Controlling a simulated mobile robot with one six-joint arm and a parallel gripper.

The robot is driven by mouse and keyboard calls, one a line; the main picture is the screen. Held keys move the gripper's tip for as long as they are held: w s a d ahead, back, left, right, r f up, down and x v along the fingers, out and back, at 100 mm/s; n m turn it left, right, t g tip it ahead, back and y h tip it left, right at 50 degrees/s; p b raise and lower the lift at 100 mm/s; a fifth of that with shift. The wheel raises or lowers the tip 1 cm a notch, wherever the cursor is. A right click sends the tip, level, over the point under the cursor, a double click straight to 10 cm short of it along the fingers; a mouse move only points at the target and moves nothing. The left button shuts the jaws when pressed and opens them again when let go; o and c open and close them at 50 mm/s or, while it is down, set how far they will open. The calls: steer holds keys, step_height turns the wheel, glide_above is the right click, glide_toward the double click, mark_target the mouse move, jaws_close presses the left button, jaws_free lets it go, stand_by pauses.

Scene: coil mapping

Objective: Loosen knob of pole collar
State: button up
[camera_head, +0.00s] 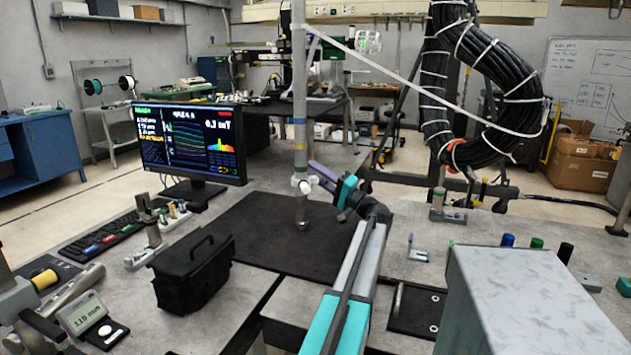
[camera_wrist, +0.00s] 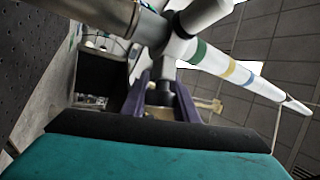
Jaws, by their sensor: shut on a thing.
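The upright pole (camera_head: 299,90) stands on the dark mat, with a white collar (camera_head: 302,183) around its lower part. In the wrist view the collar (camera_wrist: 180,48) grips the pole (camera_wrist: 228,68), which shows green, yellow and blue bands. The collar's knob (camera_wrist: 160,96) sticks out toward my wrist on a dark stem. My gripper (camera_head: 314,178) reaches the collar from the right, its purple fingers beside the knob. In the wrist view my gripper (camera_wrist: 163,88) is shut on the knob, one finger on each side. The knob is hidden behind the fingers in the head view.
A black mat (camera_head: 265,240) lies under the pole. A black case (camera_head: 193,272), a keyboard (camera_head: 105,232) and a monitor (camera_head: 190,140) stand to the left. A big cable coil (camera_head: 510,90) hangs at the right. A grey box (camera_head: 525,300) is at the front right.

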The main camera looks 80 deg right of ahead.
steer(key=shift+d+r, duration=0.1)
steer(key=shift+d, duration=0.05)
stand_by(0.4)
steer(key=o, duration=1.1)
steer(key=shift+c, duration=0.2)
steer(key=shift+b, duration=0.3)
